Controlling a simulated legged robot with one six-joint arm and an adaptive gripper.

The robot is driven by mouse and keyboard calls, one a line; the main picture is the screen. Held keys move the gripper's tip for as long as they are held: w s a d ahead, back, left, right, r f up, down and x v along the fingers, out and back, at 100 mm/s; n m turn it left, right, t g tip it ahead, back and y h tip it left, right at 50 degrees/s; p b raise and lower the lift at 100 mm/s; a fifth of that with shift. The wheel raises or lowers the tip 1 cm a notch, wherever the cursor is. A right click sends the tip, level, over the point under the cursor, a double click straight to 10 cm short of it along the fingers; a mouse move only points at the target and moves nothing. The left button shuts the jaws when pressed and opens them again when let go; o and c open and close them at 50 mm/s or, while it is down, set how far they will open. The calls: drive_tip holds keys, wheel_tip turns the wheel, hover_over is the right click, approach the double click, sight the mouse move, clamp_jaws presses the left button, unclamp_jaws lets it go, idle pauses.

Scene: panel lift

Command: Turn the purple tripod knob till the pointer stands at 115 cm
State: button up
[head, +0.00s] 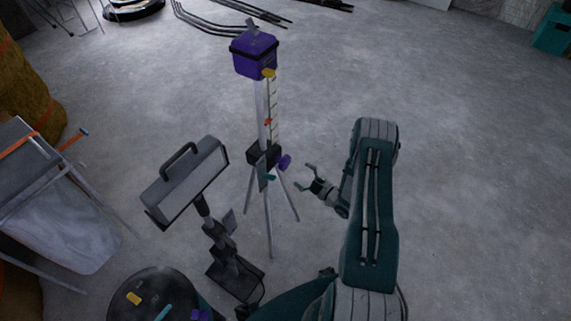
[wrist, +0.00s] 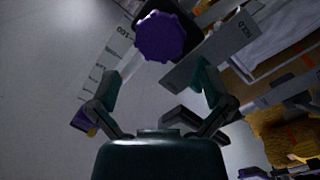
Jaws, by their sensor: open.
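The purple tripod knob (head: 285,162) sits on the right side of the dark clamp block (head: 263,155) on the tripod. In the wrist view the round, ridged knob (wrist: 160,37) is ahead of my fingertips at top centre. A pale scale strip (head: 273,110) runs up the tripod column, with an orange-red pointer (head: 267,122) partway up it. In the wrist view the scale (wrist: 112,55) shows marks, too blurred to read surely. A purple box (head: 254,56) tops the column. My gripper (head: 304,177) is open and empty, right of the knob and apart from it.
A work lamp (head: 188,180) on a dark stand is left of the tripod. A black round drum top (head: 150,298) with small coloured items is at the lower left. The floor right of my arm is clear.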

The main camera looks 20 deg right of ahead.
sight(287, 165)
drive_tip(key=x, duration=0.7)
drive_tip(key=shift+w+a, duration=0.25)
drive_tip(key=shift+a, duration=0.05)
drive_tip(key=c, duration=0.9)
